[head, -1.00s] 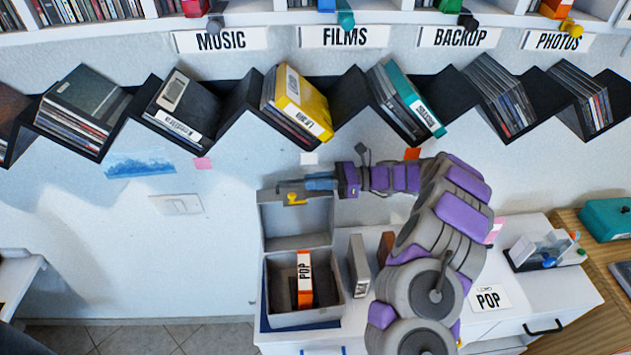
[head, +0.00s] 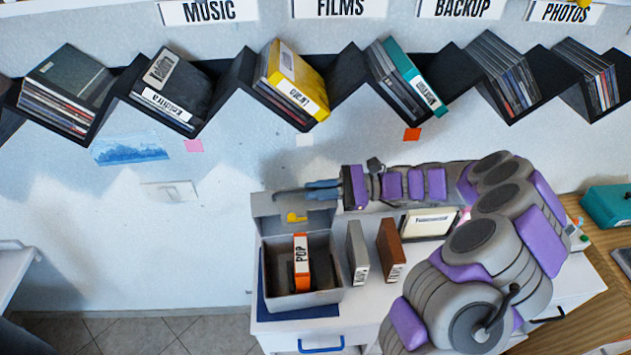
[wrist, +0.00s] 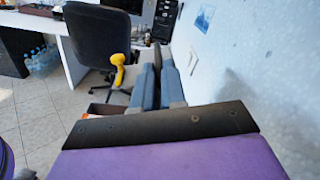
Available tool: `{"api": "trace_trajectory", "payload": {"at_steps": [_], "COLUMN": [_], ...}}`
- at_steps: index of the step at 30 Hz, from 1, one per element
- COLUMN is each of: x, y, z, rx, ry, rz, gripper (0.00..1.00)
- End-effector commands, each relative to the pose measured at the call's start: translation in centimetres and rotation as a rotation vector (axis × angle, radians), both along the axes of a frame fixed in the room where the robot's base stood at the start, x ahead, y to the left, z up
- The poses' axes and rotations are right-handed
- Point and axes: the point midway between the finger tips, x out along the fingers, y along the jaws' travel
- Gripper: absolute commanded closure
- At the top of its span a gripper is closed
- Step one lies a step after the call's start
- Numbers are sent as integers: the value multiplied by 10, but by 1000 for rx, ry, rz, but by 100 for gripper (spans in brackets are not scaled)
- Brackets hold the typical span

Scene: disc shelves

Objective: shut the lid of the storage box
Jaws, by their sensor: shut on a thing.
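The grey storage box (head: 331,292) stands on the white cabinet in the head view. It holds an upright case with an orange and white POP label (head: 301,262). Its lid (head: 268,213) stands raised at the back, with a yellow latch (head: 296,217) on it. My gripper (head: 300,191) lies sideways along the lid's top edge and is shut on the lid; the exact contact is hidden. In the wrist view the blue-grey fingers (wrist: 158,84) point away, with the yellow latch (wrist: 119,68) to their left.
A grey case (head: 357,252) and a brown case (head: 391,250) stand right of the box. A framed card (head: 428,222) is behind them. The zigzag shelf (head: 235,95) with discs runs above. A chair (wrist: 98,42) and desk show in the wrist view.

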Motion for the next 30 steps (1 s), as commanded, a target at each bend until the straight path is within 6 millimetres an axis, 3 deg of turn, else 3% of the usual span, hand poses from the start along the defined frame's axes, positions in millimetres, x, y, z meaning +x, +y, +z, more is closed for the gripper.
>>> {"api": "trace_trajectory", "payload": {"at_steps": [6, 12, 27, 28, 30], "x": [-26, -38, -42, -42, -42], "y": [-1, -1, -1, -1, -1], "z": [-2, -3, -3, -3, -3], "rx": [8, 9, 10, 10, 10], "ry": [-124, -186, -204, -204, -204], "rz": [-2, -3, 1, 0, 1], "gripper": [100, 100, 100, 87, 81]}}
